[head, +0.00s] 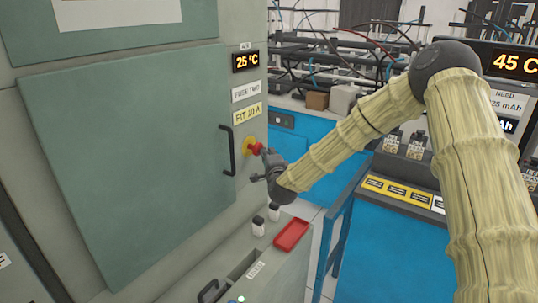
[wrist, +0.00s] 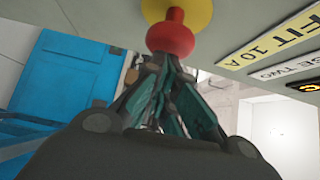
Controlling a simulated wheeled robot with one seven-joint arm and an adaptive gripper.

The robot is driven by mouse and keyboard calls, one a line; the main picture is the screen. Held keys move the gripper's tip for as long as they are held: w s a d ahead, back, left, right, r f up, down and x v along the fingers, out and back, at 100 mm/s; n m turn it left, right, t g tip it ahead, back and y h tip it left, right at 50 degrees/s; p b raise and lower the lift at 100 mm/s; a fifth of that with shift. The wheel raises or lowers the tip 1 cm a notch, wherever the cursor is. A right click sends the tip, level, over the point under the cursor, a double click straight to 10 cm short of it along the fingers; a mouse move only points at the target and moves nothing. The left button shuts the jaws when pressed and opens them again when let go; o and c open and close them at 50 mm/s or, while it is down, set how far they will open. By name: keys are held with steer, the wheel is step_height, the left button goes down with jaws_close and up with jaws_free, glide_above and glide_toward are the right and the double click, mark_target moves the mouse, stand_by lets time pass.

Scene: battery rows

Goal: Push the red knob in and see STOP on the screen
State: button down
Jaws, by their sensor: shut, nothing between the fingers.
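The red knob (head: 256,149) sits on a yellow disc on the grey-green cabinet front, right of the door handle. In the wrist view the red knob (wrist: 170,38) stands out from its yellow disc (wrist: 196,10) on a short red neck. My gripper (head: 264,158) is shut and empty, its tips right at the knob's face. In the wrist view my gripper (wrist: 166,66) covers the knob's near edge; I cannot tell whether it touches. The small screen (head: 246,61) above the labels shows an orange temperature that looks like 25 °C.
A black door handle (head: 228,150) is close left of the knob. A blue bench (head: 385,250) with battery rows is at right. Another display (head: 515,64) reads 45 C.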

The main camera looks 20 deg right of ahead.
steer(key=shift+w+a+b, duration=0.65)
steer(key=shift+w+b, duration=0.2)
steer(key=s+d+b, duration=0.1)
steer(key=s+b, duration=0.2)
steer(key=s, duration=1)
steer(key=shift+d, duration=0.25)
